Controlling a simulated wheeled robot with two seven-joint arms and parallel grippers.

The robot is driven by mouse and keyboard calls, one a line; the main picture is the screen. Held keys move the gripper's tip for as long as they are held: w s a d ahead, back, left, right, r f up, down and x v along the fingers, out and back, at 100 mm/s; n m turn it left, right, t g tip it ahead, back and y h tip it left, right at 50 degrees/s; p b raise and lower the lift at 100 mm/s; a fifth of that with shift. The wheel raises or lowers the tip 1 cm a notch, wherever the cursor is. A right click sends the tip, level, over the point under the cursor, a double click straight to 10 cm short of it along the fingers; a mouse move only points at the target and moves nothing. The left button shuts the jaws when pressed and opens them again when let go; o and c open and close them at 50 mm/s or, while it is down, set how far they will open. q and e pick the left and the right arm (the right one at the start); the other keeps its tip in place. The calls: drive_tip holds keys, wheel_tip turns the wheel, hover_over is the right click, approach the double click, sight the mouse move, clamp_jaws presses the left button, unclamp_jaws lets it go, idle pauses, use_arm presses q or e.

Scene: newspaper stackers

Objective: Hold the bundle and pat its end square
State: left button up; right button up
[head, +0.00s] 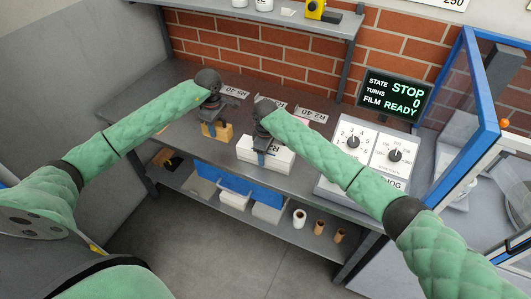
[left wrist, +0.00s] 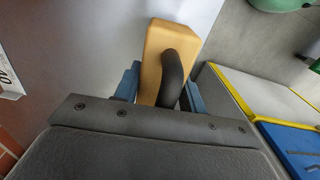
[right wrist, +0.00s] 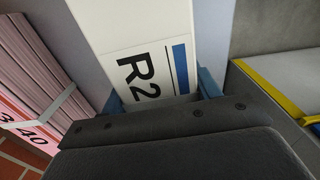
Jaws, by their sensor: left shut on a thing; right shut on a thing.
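The bundle (head: 268,158) is a white block with an R2 label, lying on the grey bench. My right gripper (head: 262,152) is shut on it from above. In the right wrist view the bundle (right wrist: 130,25) sits between the blue fingers, label facing up. My left gripper (head: 211,122) is shut on the black handle of a tan patting block (head: 217,134). The left wrist view shows the block (left wrist: 158,50) and its curved handle (left wrist: 173,75) between the fingers. The block is left of the bundle, with a gap between them. I cannot tell whether it touches the bench.
A pink banded stack (right wrist: 35,65) lies beside the bundle, mostly hidden in the head view. Labels (head: 236,91) stand along the bench back. A control box (head: 365,160) and a blue-framed machine (head: 482,90) are at right. A lower shelf (head: 275,225) holds bins and rolls.

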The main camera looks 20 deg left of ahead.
use_arm(q)
drive_tip(key=shift+r, duration=0.55)
use_arm(e)
drive_tip(key=o, duration=1.8)
drive_tip(key=shift+o, duration=0.2)
drive_tip(key=shift+r, duration=0.1)
wheel_tip(320, 180, up, 12)
drive_tip(key=shift+f, duration=0.1)
